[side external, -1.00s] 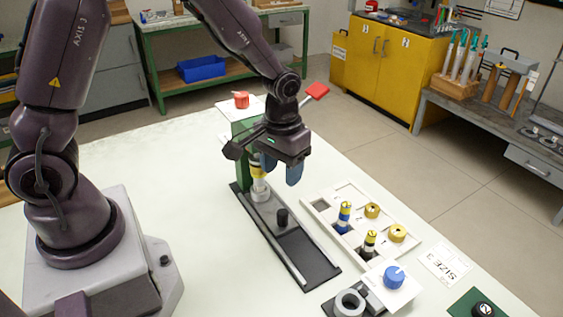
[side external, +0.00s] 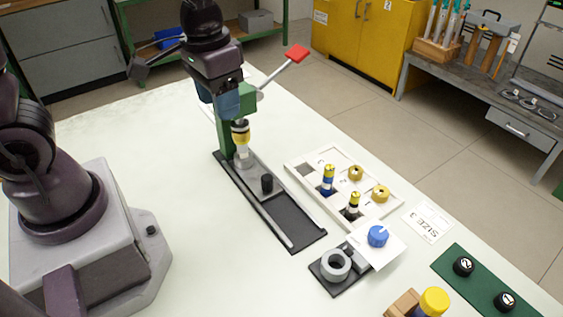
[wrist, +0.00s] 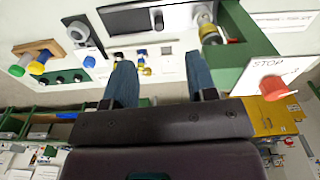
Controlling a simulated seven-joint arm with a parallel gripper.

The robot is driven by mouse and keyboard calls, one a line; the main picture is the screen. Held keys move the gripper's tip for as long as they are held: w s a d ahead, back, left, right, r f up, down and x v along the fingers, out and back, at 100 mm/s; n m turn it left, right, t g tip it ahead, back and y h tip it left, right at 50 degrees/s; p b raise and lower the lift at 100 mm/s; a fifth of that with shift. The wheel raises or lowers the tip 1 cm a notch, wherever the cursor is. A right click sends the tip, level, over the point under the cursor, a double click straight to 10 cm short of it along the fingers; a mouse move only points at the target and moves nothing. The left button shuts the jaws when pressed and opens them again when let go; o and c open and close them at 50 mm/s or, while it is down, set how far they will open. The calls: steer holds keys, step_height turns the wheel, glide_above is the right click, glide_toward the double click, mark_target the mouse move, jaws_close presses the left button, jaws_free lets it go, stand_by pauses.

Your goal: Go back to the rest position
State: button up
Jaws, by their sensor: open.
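My gripper (side external: 216,103) is raised high over the table, beside the top of the green press (side external: 224,137). In the wrist view my gripper (wrist: 157,62) shows two blue fingers wide apart with nothing held between them. A yellow-banded rod blank (side external: 240,132) stands upright in the press, above a pale seat (side external: 243,157), apart from my fingers. A blue-and-yellow blank (side external: 328,179) and a black-and-yellow blank (side external: 354,204) stand in the white tray (side external: 298,164).
The press's red-ended lever (side external: 297,54) sticks out right of my gripper. A grey ring fixture (side external: 336,265), blue knob (side external: 377,236), green button panel (side external: 480,277) and yellow knob (side external: 434,301) line the near right.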

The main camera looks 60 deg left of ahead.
steer(key=s+r+t, duration=0.5)
steer(key=s+r, duration=0.2)
steer(key=r, duration=0.3)
steer(key=shift+s+a+m, duration=0.25)
steer(key=shift+s+m, duration=0.05)
steer(key=shift+m, duration=0.1)
